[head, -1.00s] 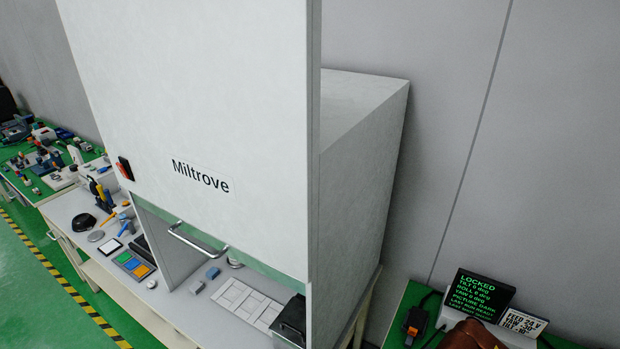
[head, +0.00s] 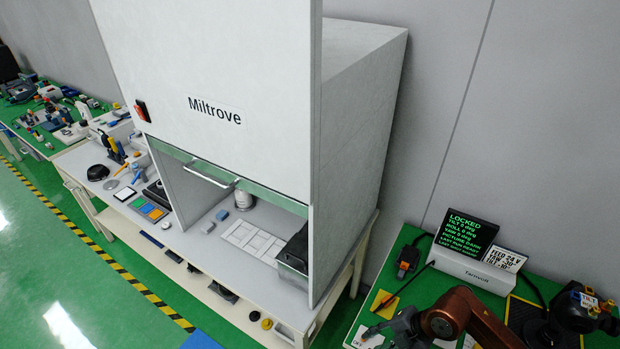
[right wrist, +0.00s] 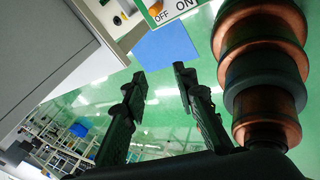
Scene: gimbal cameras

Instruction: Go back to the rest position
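In the right wrist view my right gripper (right wrist: 160,84) is open, its two dark fingers apart with nothing between them. Green floor shows beyond the fingertips. A copper and dark arm link of mine fills the right side of that view. My left gripper is not in view.
The tall white Miltrove cabinet (head: 240,70) stands on a long bench. The green bench (head: 405,292) at right carries a lit display (head: 466,234) and a gimbal camera (head: 582,308). A blue mat (right wrist: 165,47) lies on the floor. Open floor lies at left.

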